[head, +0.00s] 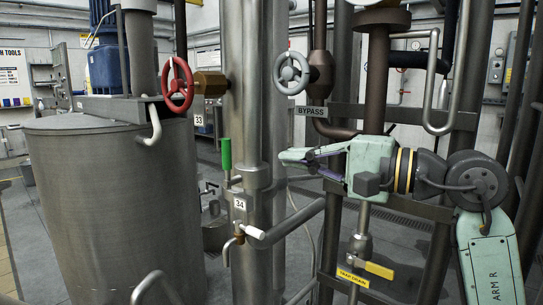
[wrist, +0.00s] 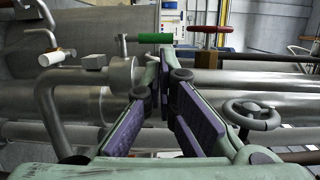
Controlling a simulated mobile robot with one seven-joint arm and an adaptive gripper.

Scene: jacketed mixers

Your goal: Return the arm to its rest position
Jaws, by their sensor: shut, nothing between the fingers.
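My gripper (head: 288,160) is at the centre right of the head view, at the end of my pale green arm (head: 490,265), which comes up from the lower right. Its fingers point left, in front of the pipes below the grey handwheel. In the wrist view my gripper (wrist: 167,75) shows its purple finger pads slanting together to tips that meet or nearly meet, with nothing held. The green-handled valve (head: 225,154) stands left of the fingertips, apart from them in the head view. Its green handle (wrist: 150,38) also shows beyond the tips in the wrist view.
A red handwheel (head: 178,85), a grey handwheel (head: 291,73) marked BYPASS and a white-handled valve (head: 255,233) surround the fingers. A yellow-handled drain valve (head: 378,269) sits below my gripper. Dark vertical frame posts stand close behind my arm. A large steel tank (head: 115,210) fills the left.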

